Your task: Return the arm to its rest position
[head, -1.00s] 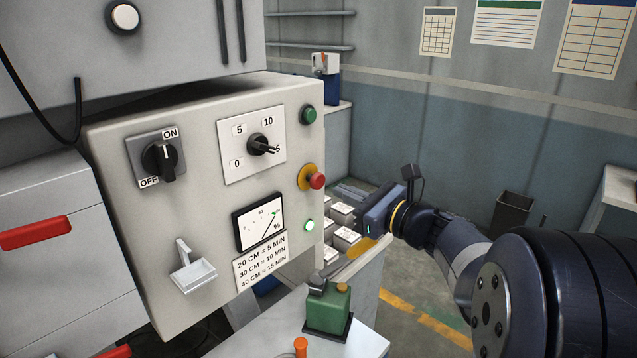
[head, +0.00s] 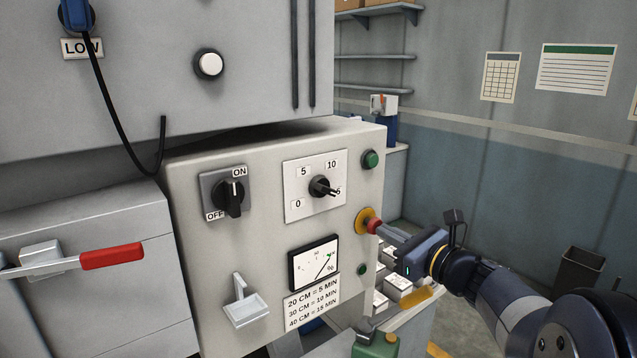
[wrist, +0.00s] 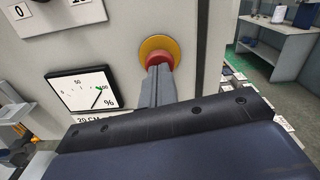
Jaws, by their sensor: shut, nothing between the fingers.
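My gripper (head: 383,230) is at the right side of the control panel (head: 270,160) in the head view. Its fingers are shut and empty, with their tips at the red mushroom button (head: 374,226) on its yellow ring. In the wrist view the closed fingers (wrist: 158,72) overlap the lower part of the red button (wrist: 158,58). I cannot tell whether they touch it. My arm reaches in from the lower right and is bent, with the wrist low beside the panel.
The panel carries an ON/OFF switch (head: 230,195), a dial (head: 320,186), a gauge (head: 314,263) and a small white tray (head: 246,308). A dark bin (head: 578,270) stands at right.

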